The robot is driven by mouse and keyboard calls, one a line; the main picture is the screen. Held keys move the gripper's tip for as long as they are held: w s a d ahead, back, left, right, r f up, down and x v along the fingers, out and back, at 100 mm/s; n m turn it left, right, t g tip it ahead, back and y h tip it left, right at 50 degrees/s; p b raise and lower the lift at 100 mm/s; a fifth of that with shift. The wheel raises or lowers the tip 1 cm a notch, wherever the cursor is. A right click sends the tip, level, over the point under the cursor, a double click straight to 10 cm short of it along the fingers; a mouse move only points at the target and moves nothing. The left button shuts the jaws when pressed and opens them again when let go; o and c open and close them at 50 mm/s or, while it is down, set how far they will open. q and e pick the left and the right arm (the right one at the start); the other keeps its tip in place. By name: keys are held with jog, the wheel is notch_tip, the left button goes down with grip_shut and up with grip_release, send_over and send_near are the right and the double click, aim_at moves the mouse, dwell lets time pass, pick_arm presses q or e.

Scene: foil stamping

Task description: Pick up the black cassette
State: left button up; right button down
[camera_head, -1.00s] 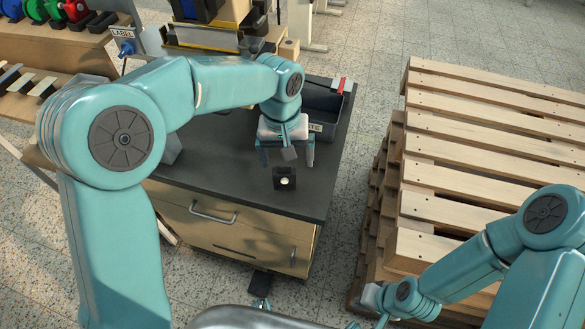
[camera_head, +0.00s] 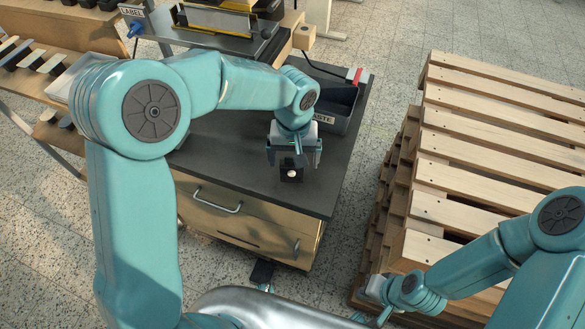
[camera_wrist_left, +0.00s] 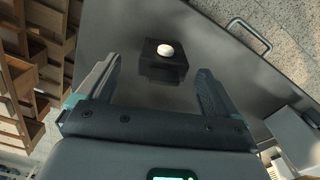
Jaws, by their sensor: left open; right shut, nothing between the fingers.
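The black cassette (camera_head: 291,172) is a small dark block with a round pale knob on top. It stands on the dark cabinet top near its front edge. In the left wrist view the cassette (camera_wrist_left: 163,62) lies ahead of the fingertips, roughly centred between them. My left gripper (camera_head: 293,160) is open just behind and above the cassette; in the left wrist view its two fingers (camera_wrist_left: 158,85) are spread with nothing held. My right gripper (camera_head: 372,318) is low at the bottom of the head view, away from the cabinet, its fingers partly cut off by the frame.
A dark waste bin (camera_head: 325,100) stands at the back right of the cabinet top (camera_head: 235,150). A stamping machine (camera_head: 222,25) stands behind. Stacked wooden pallets (camera_head: 480,130) are to the right. The cabinet top around the cassette is clear.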

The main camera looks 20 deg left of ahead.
aim_at(292, 163)
pick_arm(q)
jog(key=f, duration=0.4)
jog(key=shift+a, duration=0.25)
jog(key=shift+w+f, duration=0.1)
jog(key=shift+f, duration=0.35)
jog(key=shift+r, duration=0.1)
jog(key=shift+c, duration=0.6)
jog(key=c, duration=1.1)
jog(key=shift+r, duration=0.1)
